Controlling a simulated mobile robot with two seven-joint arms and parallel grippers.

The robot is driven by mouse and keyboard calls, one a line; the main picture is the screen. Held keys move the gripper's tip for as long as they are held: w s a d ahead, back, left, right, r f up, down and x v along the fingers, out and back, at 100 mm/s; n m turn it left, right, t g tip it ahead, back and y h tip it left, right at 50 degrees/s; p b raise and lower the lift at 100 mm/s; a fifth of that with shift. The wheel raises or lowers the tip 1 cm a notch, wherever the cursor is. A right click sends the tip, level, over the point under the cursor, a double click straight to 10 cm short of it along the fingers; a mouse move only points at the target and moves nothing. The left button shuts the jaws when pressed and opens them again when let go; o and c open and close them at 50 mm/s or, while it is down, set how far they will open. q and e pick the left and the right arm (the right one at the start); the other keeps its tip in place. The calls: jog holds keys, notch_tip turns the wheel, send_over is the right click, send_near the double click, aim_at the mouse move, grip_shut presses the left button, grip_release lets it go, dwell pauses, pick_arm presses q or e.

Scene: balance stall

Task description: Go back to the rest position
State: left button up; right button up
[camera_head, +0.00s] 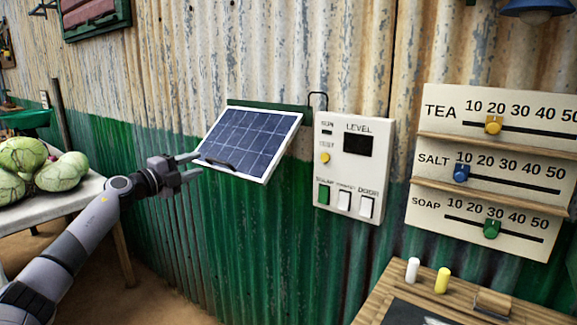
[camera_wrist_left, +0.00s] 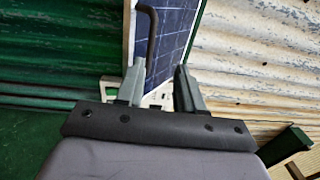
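My left gripper (camera_head: 191,167) is in front of the wall, by the left edge of the solar panel (camera_head: 251,140). Its two fingers are apart with nothing between them, and they also show spread in the left wrist view (camera_wrist_left: 160,85). The panel is tilted on the wall and has a dark handle (camera_head: 219,163) on its lower left part. In the left wrist view the handle (camera_wrist_left: 150,40) is just beyond one fingertip; I cannot tell if they touch. My right gripper is in neither view.
A control box (camera_head: 352,170) with switches hangs right of the panel. Slider boards (camera_head: 490,172) are further right. A wooden table (camera_head: 455,285) with two chalks (camera_head: 412,270) is at the lower right. Cabbages (camera_head: 40,165) lie on a white table (camera_head: 60,208) behind my left arm.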

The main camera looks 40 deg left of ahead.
pick_arm(q)
jog(key=s+d+f+n+g, duration=0.1)
jog(key=d+f+n, duration=0.3)
jog(key=d+f, duration=0.8)
jog(key=s+d+f+n+g, duration=0.1)
jog(key=d+f+n, duration=0.2)
jog(key=d+f, duration=0.9)
jog(key=s+d+f+n+g+h, duration=0.1)
jog(key=s+d+f, duration=0.3)
jog(key=d, duration=0.5)
jog(key=s+d+f+n+g+h, duration=0.1)
jog(key=s+d+f+n+g, duration=0.2)
jog(key=d+f, duration=0.4)
jog(key=s+d+f+n+g+h, duration=0.2)
jog(key=s+d+f, duration=0.3)
jog(key=d, duration=0.6)
jog(key=shift+s+d+f+n, duration=0.2)
jog(key=shift+s+n, duration=0.5)
jog(key=shift+s, duration=0.25)
jog(key=shift+a, duration=0.1)
